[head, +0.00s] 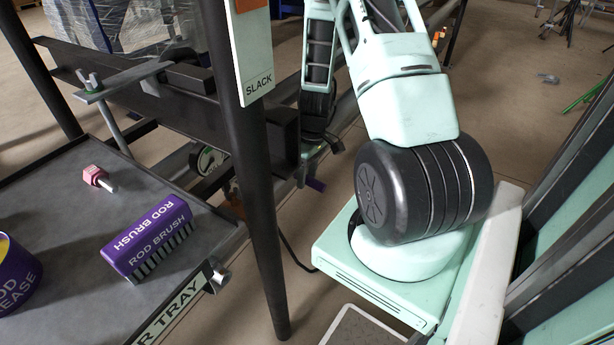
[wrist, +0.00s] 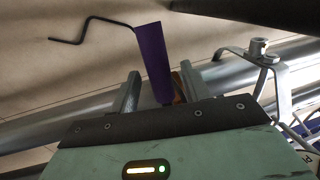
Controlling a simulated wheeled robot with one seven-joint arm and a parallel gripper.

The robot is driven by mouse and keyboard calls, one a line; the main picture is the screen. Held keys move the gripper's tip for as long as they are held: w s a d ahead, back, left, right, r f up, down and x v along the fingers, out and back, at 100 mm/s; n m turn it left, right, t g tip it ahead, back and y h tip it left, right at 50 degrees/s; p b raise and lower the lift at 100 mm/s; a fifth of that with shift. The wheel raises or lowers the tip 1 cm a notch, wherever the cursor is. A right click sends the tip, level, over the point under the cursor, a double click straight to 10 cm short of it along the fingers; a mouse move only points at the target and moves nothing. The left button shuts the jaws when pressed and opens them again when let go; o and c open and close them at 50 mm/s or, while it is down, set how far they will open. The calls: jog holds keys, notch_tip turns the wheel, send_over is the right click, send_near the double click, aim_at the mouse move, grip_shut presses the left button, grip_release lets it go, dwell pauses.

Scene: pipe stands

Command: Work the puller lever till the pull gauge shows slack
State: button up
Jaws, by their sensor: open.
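A purple lever grip (wrist: 153,58) stands up between the two fingers of my gripper (wrist: 160,92) in the wrist view. The fingers are open, with a gap on each side of the grip; I cannot tell how deep it sits. My gripper's fingers are not clear there. The lever's pivot is hidden.
A grey tray (head: 60,225) at left holds a purple rod brush (head: 150,238), a pink-headed plug (head: 97,177) and a purple tub (head: 14,275). A dark post (head: 255,200) stands between tray and arm. Pipes (wrist: 225,72) and a metal clamp (wrist: 262,57) lie near my gripper.

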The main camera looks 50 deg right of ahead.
jog(key=shift+f, duration=0.2)
grip_shut()
jog(key=r+g+p, duration=0.1)
jog(key=r+p, duration=0.2)
jog(key=p, duration=0.1)
jog(key=w+r+g+p, duration=0.1)
jog(key=r+p, duration=0.2)
jog(key=p, duration=0.1)
jog(key=r+g+p, duration=0.2)
jog(key=r+p, duration=0.1)
jog(key=p, duration=0.1)
jog(key=shift+w+a+r, duration=0.15)
jog(key=shift+w, duration=0.1)
jog(key=shift+w+r+m+g+p, duration=0.25)
jog(key=shift+r+m+g+p, duration=0.05)
jog(key=shift+r+g+p, duration=0.25)
grip_release()
